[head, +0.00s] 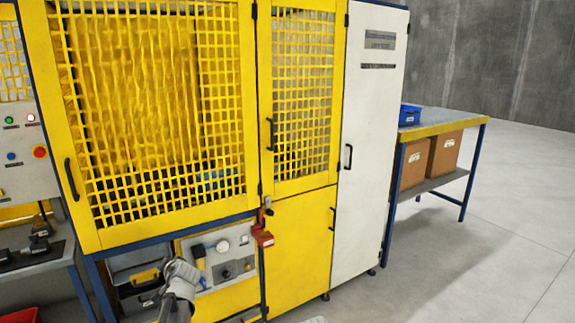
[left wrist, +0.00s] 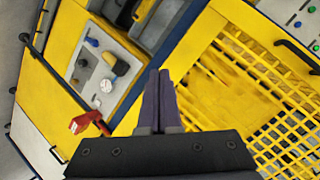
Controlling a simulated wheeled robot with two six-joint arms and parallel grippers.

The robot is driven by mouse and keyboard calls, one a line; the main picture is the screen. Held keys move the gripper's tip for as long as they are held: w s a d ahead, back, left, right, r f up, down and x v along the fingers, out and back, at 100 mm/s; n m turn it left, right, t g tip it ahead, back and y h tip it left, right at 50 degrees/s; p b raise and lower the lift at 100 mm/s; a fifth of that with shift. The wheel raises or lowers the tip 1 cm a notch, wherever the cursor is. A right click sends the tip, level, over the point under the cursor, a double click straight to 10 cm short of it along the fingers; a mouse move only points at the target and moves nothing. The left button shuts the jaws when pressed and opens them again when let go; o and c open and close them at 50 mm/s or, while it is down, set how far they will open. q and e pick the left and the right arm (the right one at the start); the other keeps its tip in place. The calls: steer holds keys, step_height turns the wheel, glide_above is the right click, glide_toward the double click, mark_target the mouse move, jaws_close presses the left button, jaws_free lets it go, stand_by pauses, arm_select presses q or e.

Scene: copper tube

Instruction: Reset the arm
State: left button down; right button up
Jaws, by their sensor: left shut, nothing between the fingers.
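My left gripper (left wrist: 159,75) shows in the left wrist view with its two dark fingers together and nothing between them. It points towards a yellow machine, with the mesh door to the right of the fingers and a gauge panel to the left. In the head view, a grey link of my arm shows at the bottom, in front of the machine's lower part; the fingers cannot be made out there. My right gripper is in neither view.
The yellow caged machine (head: 250,120) fills the left and middle. A red latch box (head: 263,238) sticks out from its front, beside the gauge panel (head: 222,262). A workbench (head: 440,128) holds a blue bin (head: 410,114). Clear floor lies at the right.

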arm_select(q)
steer(key=s+d+f+g+h, duration=0.1)
steer(key=s+d+f+g, duration=0.2)
steer(key=d, duration=0.4)
steer(key=s+d+f+h, duration=0.2)
steer(key=s+d+f, duration=0.1)
steer(key=s+d, duration=0.35)
steer(key=s+d+f+g+h, duration=0.1)
steer(key=s+d+f+g, duration=0.15)
steer(key=d, duration=0.45)
steer(key=s+d+f+g+h, duration=0.1)
steer(key=s+d+g, duration=0.1)
steer(key=s+d, duration=0.5)
steer(key=s+d+f+m+g+h, duration=0.1)
steer(key=s+d+f+g+h, duration=0.1)
steer(key=s+d, duration=0.5)
steer(key=s, duration=0.4)
steer(key=shift+s+f+m, duration=0.15)
steer(key=shift+m, duration=0.15)
